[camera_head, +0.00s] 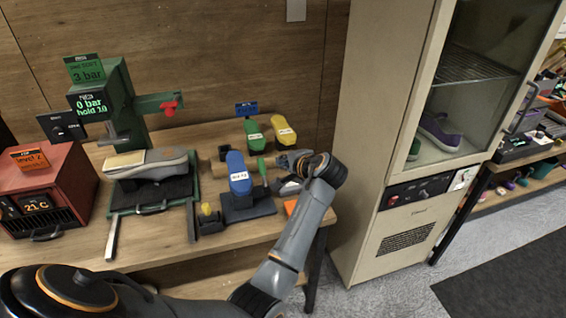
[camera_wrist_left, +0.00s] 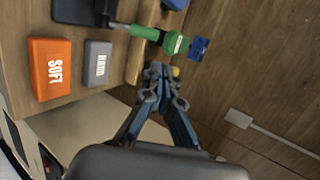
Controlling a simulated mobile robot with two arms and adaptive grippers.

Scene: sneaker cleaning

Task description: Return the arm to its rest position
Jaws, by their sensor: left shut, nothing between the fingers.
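My left arm reaches across the front of the wooden bench in the head view. My left gripper (camera_head: 283,162) is over the bench's right part, near the green and yellow bottles. In the left wrist view the left gripper (camera_wrist_left: 158,72) has its fingertips together with nothing between them. My right gripper does not show in either view.
A blue bottle (camera_head: 238,172), a green bottle (camera_head: 253,131) and a yellow bottle (camera_head: 283,128) are close by. Orange (camera_wrist_left: 50,70) and grey (camera_wrist_left: 97,64) blocks lie on the bench. A tall cabinet (camera_head: 385,130) stands at the right. A sneaker (camera_head: 150,166) sits on the green press.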

